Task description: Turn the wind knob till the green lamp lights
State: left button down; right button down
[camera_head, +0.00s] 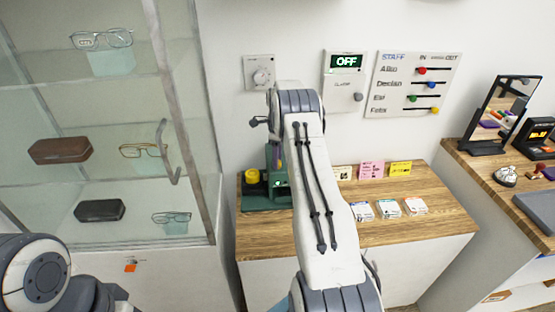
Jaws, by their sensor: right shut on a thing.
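A dark green device (254,200) stands on the wooden counter, with a yellow round part (252,175) at its left and a small pale-green spot (280,183) low on its front. I cannot tell whether that spot is the lamp or whether it is lit. My right arm rises in front of the device and covers its right side. My right gripper (259,122) is mostly hidden by its own wrist; a small dark part shows at the left. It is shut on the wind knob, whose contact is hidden. My left gripper is out of view; only its arm shows at bottom left.
A glass cabinet (190,120) with glasses and cases stands left. A dial panel (260,73), an OFF sign (346,62) and a staff board (417,84) hang on the wall. Cards (388,208) lie right of my arm. Another counter (484,166) with a mirror stands right.

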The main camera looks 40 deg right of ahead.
jog(key=c, duration=0.5)
grip_release()
notch_tip(320, 180, up, 11)
jog(key=b, duration=0.1)
jog(key=shift+d+f+b, duration=0.2)
jog(key=shift+d+b, duration=0.05)
jog(key=shift+b, duration=0.1)
jog(key=shift+w, duration=0.1)
